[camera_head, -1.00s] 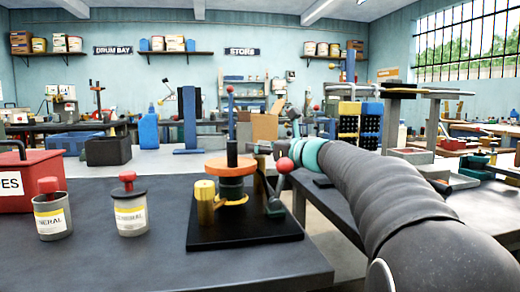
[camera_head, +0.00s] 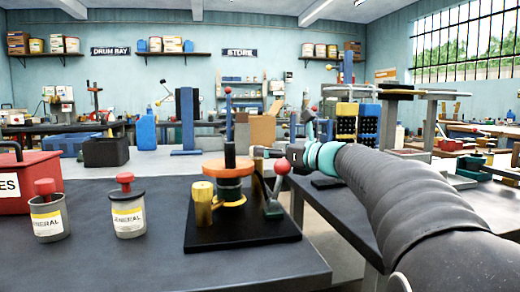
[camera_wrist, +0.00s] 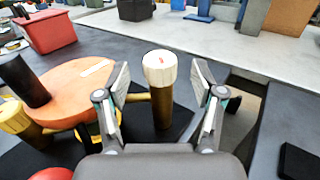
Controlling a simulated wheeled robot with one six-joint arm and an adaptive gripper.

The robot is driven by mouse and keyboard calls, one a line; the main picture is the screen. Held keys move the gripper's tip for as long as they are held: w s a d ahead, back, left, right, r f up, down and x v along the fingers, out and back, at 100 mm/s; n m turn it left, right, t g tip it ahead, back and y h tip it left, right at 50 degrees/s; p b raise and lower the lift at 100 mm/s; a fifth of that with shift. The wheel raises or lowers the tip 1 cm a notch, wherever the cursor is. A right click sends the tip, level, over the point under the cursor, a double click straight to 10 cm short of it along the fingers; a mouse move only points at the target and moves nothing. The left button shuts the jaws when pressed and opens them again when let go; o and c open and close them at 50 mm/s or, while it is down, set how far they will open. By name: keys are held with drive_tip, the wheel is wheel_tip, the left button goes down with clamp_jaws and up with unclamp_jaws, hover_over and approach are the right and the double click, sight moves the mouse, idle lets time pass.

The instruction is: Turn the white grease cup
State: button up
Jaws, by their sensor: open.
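The white grease cup (camera_wrist: 159,68) has a red mark on its top and sits on an upright brass stem (camera_wrist: 162,105). My gripper (camera_wrist: 162,72) is open, with one finger on each side of the cup in the wrist view. Gaps show between the cup and both fingers, and I see no contact. In the head view my gripper (camera_head: 268,153) is small, behind the orange disc (camera_head: 229,168), and I cannot make out the cup there. The orange disc with its dark post also shows left of the cup in the wrist view (camera_wrist: 72,92).
A black base plate (camera_head: 240,237) carries the disc, a brass cylinder (camera_head: 203,206) and a red-knobbed lever (camera_head: 281,167). The table's front is clear.

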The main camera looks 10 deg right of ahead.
drive_tip(key=v, duration=0.7)
drive_tip(key=shift+s+d, duration=0.15)
drive_tip(key=shift+s, duration=0.1)
drive_tip(key=w+d+f+g+y+b, duration=0.1)
drive_tip(key=w+d+f, duration=0.3)
drive_tip(key=w+d, duration=0.25)
drive_tip(key=s+a+r+n+g+y, duration=0.2)
drive_tip(key=s+r+n+g+y, duration=0.1)
drive_tip(key=s+n+g+y, duration=0.1)
drive_tip(key=x, duration=1.4)
drive_tip(key=shift+d+f+b, duration=0.1)
drive_tip(key=shift+f+b, duration=0.2)
drive_tip(key=shift+f, duration=0.05)
drive_tip(key=c, duration=1.2)
drive_tip(key=shift+o, duration=0.2)
drive_tip(key=shift+h, duration=0.4)
